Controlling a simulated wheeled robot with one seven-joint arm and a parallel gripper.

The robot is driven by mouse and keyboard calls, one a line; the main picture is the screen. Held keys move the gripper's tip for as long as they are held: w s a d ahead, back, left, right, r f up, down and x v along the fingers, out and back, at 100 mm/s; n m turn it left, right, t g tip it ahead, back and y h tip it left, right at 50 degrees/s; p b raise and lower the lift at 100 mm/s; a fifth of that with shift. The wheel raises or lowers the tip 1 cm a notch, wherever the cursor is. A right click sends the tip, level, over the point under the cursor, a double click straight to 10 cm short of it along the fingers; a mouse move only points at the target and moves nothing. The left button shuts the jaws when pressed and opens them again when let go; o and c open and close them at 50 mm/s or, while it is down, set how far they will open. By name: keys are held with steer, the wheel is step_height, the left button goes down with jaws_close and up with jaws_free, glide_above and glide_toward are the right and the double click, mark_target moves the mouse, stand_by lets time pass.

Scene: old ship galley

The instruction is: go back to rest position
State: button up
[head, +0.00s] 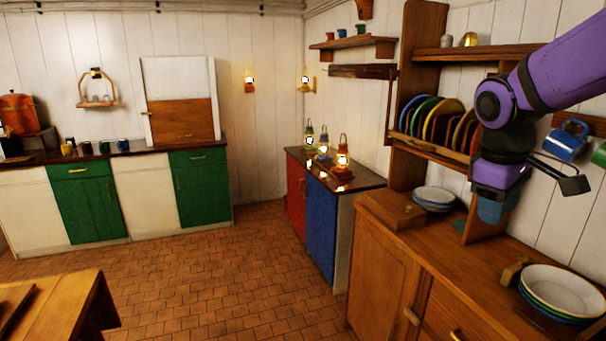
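My gripper (497,190) hangs from my purple arm at the right, in front of the wooden dresser (380,222). Its purple hand points down. Its fingers cannot be made out, so whether it is open or shut does not show. A blue cup (491,211) shows just under the hand; I cannot tell whether it is held or stands behind. A dark flat part sticks out to the right of the hand.
The dresser holds stacked bowls (565,291), small plates (434,197) and a rack of coloured plates (441,118). A blue mug (566,141) hangs at right. Lit lanterns (342,158) stand on a cabinet. The tiled floor (215,285) is clear; a table (62,300) is at lower left.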

steer(key=s+a+r+m+t+y, duration=0.1)
steer(key=s+m+t, duration=0.1)
steer(key=s, duration=0.6)
steer(key=s+a+r+m+t+y, duration=0.1)
steer(key=s+m+t, duration=0.1)
steer(key=s+m, duration=0.2)
steer(key=shift+s+a+r, duration=0.15)
steer(key=shift+s+r, duration=0.25)
steer(key=shift+s, duration=1.45)
